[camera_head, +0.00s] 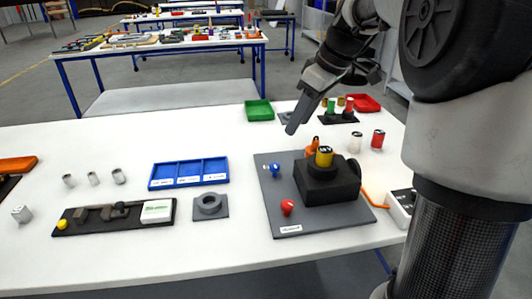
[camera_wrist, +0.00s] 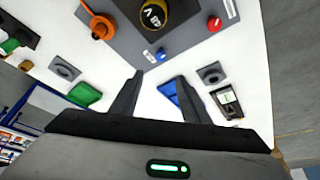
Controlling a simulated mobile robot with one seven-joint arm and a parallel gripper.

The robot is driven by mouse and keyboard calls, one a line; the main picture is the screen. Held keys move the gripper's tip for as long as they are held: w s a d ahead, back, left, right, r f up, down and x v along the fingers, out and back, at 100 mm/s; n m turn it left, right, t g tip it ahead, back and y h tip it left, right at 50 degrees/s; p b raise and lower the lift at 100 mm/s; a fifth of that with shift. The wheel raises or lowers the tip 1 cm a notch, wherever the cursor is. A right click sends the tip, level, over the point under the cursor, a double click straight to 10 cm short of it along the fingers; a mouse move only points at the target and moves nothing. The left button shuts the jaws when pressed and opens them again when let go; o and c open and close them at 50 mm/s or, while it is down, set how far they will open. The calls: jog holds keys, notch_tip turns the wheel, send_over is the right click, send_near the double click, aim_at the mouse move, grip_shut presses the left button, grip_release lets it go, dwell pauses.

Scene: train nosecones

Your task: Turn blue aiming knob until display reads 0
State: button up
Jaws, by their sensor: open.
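The blue aiming knob (camera_head: 275,170) stands on the left part of a grey base plate (camera_head: 268,206), with a small white label beside it. In the wrist view the blue knob (camera_wrist: 161,53) lies just beyond and between the fingertips. My gripper (camera_head: 292,126) is above and behind the plate, apart from the knob. Its two fingers are spread and empty in the wrist view (camera_wrist: 160,82). A yellow-and-black cylinder (camera_head: 324,156) sits in a black block (camera_head: 328,184); its dark top shows pale characters in the wrist view (camera_wrist: 154,14). I cannot tell whether that is the display.
A red knob (camera_head: 287,207) and an orange part (camera_head: 313,146) are near the black block. A blue tray (camera_head: 189,173), a grey ring holder (camera_head: 210,206) and a green bin (camera_head: 259,111) stand around the plate. A white box (camera_head: 399,207) with an orange cable is at right.

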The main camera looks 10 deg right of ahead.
aim_at(275, 165)
jog(key=b+x, duration=0.3)
jog(key=x, duration=1.3)
jog(key=shift+s+f+b, duration=0.1)
jog(key=shift+f+b, duration=0.05)
jog(key=shift+b, duration=0.25)
jog(key=c, duration=1)
jog(key=shift+m, duration=0.4)
jog(key=m, duration=0.1)
jog(key=m+h+p, duration=0.1)
jog(key=m, duration=0.1)
jog(key=shift+s+a+m+t, duration=0.1)
jog(key=shift+a+m+t, duration=0.2)
jog(key=shift+t, duration=0.1)
jog(key=shift+m+t+h+p, duration=0.3)
jog(key=shift+m+h+p, duration=1)
jog(key=shift+m, duration=0.9)
